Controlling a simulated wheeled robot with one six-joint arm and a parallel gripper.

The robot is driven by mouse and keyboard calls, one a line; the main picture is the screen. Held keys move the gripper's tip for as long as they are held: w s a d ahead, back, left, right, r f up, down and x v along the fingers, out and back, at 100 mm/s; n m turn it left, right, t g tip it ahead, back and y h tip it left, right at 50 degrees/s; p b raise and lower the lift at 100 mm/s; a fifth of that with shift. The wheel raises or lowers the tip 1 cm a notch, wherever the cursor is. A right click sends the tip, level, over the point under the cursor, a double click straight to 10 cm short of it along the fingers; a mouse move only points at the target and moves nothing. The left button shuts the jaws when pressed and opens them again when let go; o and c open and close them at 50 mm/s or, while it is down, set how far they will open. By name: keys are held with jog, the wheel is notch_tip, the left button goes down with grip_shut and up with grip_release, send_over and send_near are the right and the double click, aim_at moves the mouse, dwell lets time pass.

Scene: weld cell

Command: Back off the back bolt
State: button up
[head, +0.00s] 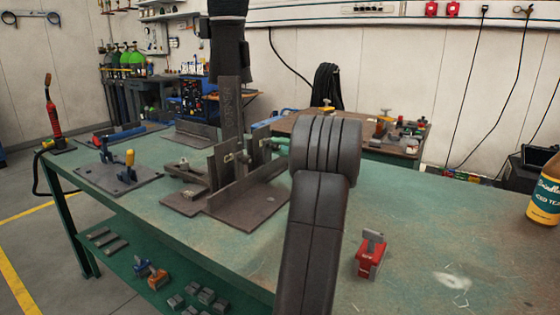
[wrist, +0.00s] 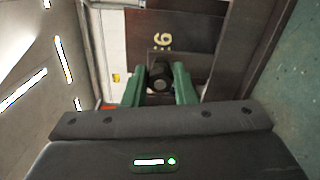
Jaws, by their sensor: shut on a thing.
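In the wrist view the back bolt (wrist: 160,76) shows as a dark round head in front of a brown steel plate (wrist: 180,38) marked with a pale digit. My gripper (wrist: 158,71) has its two green fingers on either side of the head, shut on it. In the head view the steel fixture (head: 255,205) stands on the green bench with upright plates.
A red block-like tool (head: 369,256) lies on the green bench (head: 420,230) at the right. A plate with a yellow-handled clamp (head: 128,162) lies at the left. A bottle (head: 545,193) stands at the far right. The bench between the red tool and bottle is mostly clear.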

jog(key=n+b, duration=0.1)
jog(key=b, duration=0.1)
jog(key=n+b, duration=0.1)
jog(key=n, duration=0.1)
jog(key=shift+f+b, duration=0.3)
jog(key=shift+b, duration=0.05)
jog(key=shift+r+n+b, duration=0.2)
jog(key=shift+n+b, duration=0.9)
jog(key=shift+n, duration=0.2)
jog(key=o, duration=1)
jog(key=shift+r, duration=0.1)
jog(key=shift+s+d, duration=0.1)
jog(key=p+v, duration=0.3)
jog(key=v, duration=1)
jog(key=shift+d, duration=0.25)
jog(key=shift+s+a, duration=0.1)
